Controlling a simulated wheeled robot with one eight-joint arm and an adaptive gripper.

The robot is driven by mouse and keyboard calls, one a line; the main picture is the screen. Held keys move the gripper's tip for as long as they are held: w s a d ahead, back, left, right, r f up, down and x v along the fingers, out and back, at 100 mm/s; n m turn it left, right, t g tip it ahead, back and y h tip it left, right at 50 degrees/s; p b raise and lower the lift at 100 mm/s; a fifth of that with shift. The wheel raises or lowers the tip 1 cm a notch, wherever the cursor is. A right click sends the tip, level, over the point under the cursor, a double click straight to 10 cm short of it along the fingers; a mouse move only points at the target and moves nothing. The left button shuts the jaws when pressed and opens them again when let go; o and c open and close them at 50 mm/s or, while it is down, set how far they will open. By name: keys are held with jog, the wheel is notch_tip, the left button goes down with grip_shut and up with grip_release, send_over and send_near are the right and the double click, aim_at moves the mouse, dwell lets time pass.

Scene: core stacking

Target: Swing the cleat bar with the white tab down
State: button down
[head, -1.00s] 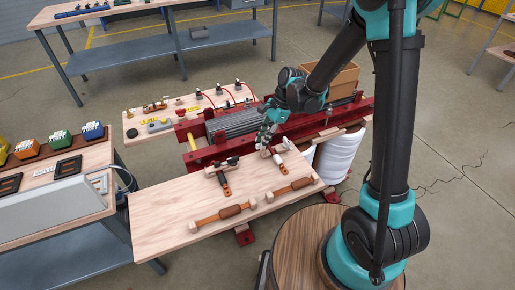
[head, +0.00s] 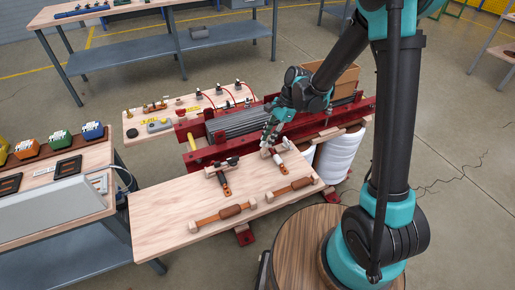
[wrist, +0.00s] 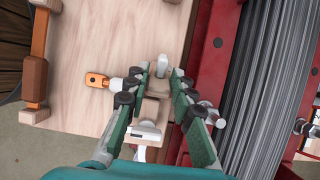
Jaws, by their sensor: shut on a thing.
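The cleat bar with the white tab (head: 287,144) is at the back right of the wooden table, near the red frame. It is a pale wooden bar; its white tab (wrist: 145,132) shows low in the wrist view. My gripper (wrist: 163,76) is shut on this bar, its green fingers on either side of it. In the head view my gripper (head: 267,142) reaches down onto it from behind, and the fingers hide part of it. An orange-ended handle (wrist: 97,80) lies to the left of the fingers in the wrist view. The exact contact is partly hidden.
A similar cleat (head: 222,170) with a dark handle stands to the left. Two wooden bars with brown grips, one at front left (head: 222,213) and one at right (head: 290,189), lie on the table (head: 160,205). The red frame (head: 240,147) borders the table's back edge.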

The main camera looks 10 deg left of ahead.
jog(key=shift+w+d, duration=0.15)
jog(key=shift+w+d+f, duration=0.4)
jog(key=shift+w+d, duration=0.1)
jog(key=shift+d, duration=0.2)
jog(key=shift+w+d+f, duration=0.45)
jog(key=shift+d+f, duration=0.1)
jog(key=shift+f, duration=0.1)
jog(key=c, duration=1.2)
grip_release()
jog(key=v, duration=1.2)
